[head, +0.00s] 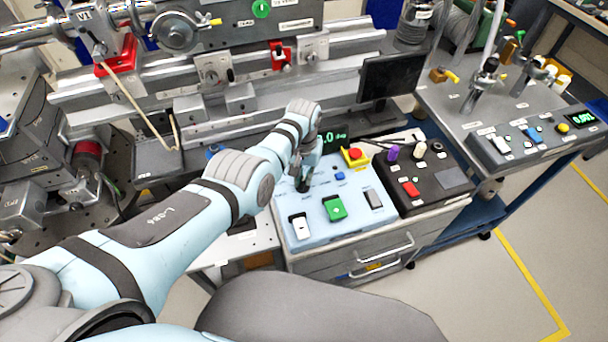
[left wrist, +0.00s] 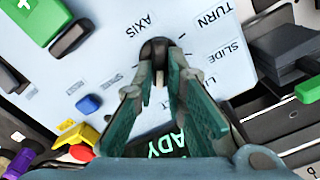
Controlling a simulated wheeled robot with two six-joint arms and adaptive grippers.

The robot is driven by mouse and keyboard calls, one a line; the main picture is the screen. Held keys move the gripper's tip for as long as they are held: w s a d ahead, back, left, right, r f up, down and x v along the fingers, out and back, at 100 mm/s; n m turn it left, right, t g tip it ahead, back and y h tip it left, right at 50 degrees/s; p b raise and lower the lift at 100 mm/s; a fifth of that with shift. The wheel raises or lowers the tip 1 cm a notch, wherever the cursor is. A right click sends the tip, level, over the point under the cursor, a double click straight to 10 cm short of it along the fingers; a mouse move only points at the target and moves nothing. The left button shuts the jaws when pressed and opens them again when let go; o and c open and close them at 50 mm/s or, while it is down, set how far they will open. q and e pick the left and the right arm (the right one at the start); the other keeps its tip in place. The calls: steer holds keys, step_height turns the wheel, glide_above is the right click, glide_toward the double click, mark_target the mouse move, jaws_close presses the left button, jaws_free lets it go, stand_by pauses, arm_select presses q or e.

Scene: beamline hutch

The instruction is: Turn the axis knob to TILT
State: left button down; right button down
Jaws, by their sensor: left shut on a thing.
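The axis knob (left wrist: 158,46) is a small dark knob on the light blue control panel (head: 318,232), beside the printed word AXIS in the left wrist view. TURN and SLIDE labels stand around it, with another label partly hidden behind a finger. I cannot read TILT or tell clearly where the knob points. My left gripper (left wrist: 163,72) is shut on the knob, with its green fingers on either side. My right gripper is not in view.
The panel has a white switch (head: 299,226), a green button (head: 335,208), a grey switch (head: 374,199) and a small blue button (head: 340,176). A red emergency button on yellow (head: 354,155) is close to the right. A black box (head: 430,180) with a purple knob (head: 392,153) adjoins.

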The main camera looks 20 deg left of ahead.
mark_target(302, 179)
arm_select(q)
steer(key=shift+a+n, duration=0.1)
steer(key=shift+n, duration=1.1)
steer(key=c, duration=1.6)
jaws_free()
steer(key=shift+f, duration=0.1)
steer(key=shift+c, duration=0.2)
step_height(302, 179, up, 12)
